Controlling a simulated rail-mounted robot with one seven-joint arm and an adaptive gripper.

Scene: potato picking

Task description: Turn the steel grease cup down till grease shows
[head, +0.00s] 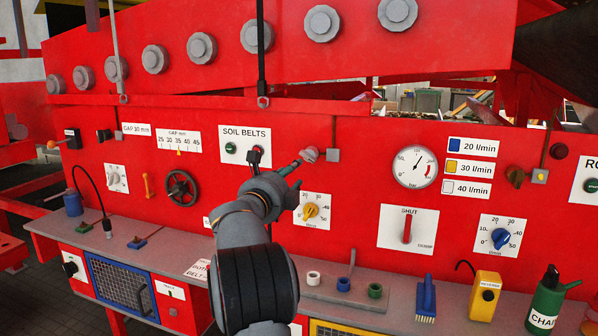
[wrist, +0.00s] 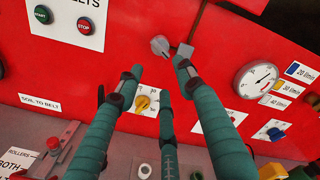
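The steel grease cup (head: 309,154) is a small grey knob on the red panel, right of the SOIL BELTS plate, with a grey square block (head: 333,155) beside it. It also shows in the wrist view (wrist: 160,45), tilted, just beyond the fingertips. My gripper (head: 277,163) is in front of the panel, close to the cup on its left and lower side. In the wrist view my gripper (wrist: 156,72) has its green fingers spread, with nothing between them. The fingers appear apart from the cup. I see no grease at the cup.
A brown cup (head: 515,177) and a dark one (head: 104,134) sit elsewhere on the panel. The yellow dial (head: 310,211) is just below my gripper, and the start and stop buttons (wrist: 83,26) are to its left. A gauge (head: 414,167) is to the right. Several items stand on the ledge.

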